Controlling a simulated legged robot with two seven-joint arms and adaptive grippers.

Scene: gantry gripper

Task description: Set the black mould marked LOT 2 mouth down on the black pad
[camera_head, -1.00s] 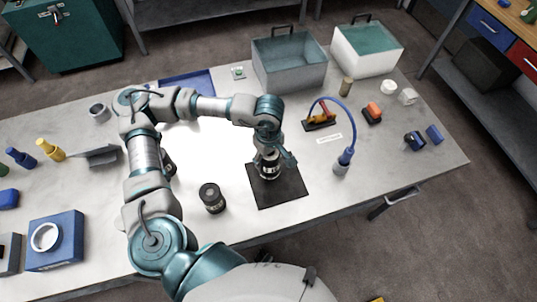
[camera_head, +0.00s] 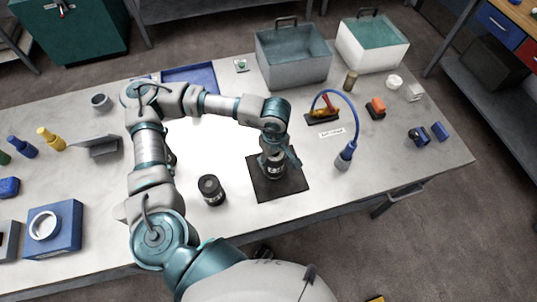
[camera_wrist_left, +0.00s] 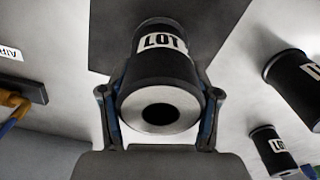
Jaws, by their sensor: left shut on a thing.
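The black mould (camera_wrist_left: 165,68) is held between the two fingers of my left gripper (camera_wrist_left: 160,108) in the left wrist view. Its label reads LOT; the number is not visible. A pale end face with a round dark hole points toward the wrist camera; the far end is hidden. In the head view, my left gripper (camera_head: 274,156) is shut on this mould (camera_head: 276,170) over the black pad (camera_head: 290,184). The pad (camera_wrist_left: 112,35) also lies beyond the mould in the wrist view. I cannot tell whether mould and pad touch. My right gripper is not in view.
Another black mould (camera_head: 211,190) stands left of the pad. The wrist view shows two other labelled moulds, a larger (camera_wrist_left: 295,88) and a smaller one (camera_wrist_left: 272,150). A blue-corded tool (camera_head: 345,157) stands right of the pad. Grey bin (camera_head: 292,70) at back.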

